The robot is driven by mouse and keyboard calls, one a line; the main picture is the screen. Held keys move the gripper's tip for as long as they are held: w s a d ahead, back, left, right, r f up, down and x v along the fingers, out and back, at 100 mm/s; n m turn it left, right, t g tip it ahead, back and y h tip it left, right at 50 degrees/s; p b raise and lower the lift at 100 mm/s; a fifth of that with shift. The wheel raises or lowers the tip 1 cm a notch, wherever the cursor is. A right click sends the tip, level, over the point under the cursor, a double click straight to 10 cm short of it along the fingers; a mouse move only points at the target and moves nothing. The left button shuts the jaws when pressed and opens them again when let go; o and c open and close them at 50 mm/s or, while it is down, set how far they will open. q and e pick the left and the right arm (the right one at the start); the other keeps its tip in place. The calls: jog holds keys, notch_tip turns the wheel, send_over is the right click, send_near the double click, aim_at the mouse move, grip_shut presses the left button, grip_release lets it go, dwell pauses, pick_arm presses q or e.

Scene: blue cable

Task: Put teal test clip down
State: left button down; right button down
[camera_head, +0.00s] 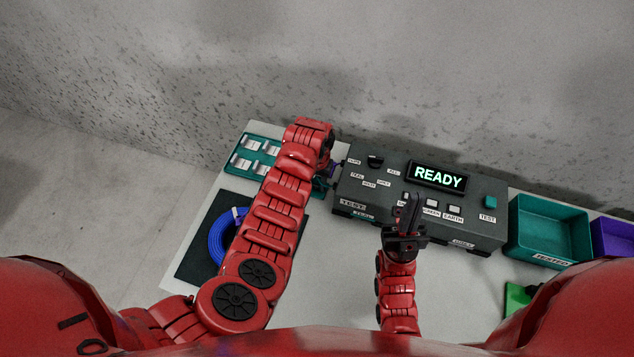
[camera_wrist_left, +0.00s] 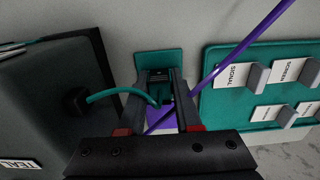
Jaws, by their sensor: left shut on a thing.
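My left gripper shows in the left wrist view (camera_wrist_left: 158,84), shut on the dark teal test clip (camera_wrist_left: 158,90). The clip is between the fingers, just in front of or over a small teal pad (camera_wrist_left: 158,58); I cannot tell if it touches it. A teal lead (camera_wrist_left: 105,95) runs from the clip to the dark test box. In the head view my left forearm mostly hides this gripper and the clip. My right gripper (camera_head: 411,212) is shut and empty, in front of the test box (camera_head: 350,205).
A purple lead (camera_wrist_left: 245,45) crosses close beside my left gripper. A teal rack (camera_head: 235,164) with labelled holders stands at the left. A blue coiled cable (camera_head: 217,244) lies on a dark mat (camera_head: 196,262). A teal bin (camera_head: 550,249) and purple bin (camera_head: 613,240) stand right.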

pick_arm(q)
jog(key=shift+s+f, duration=0.15)
jog(key=shift+f, duration=0.1)
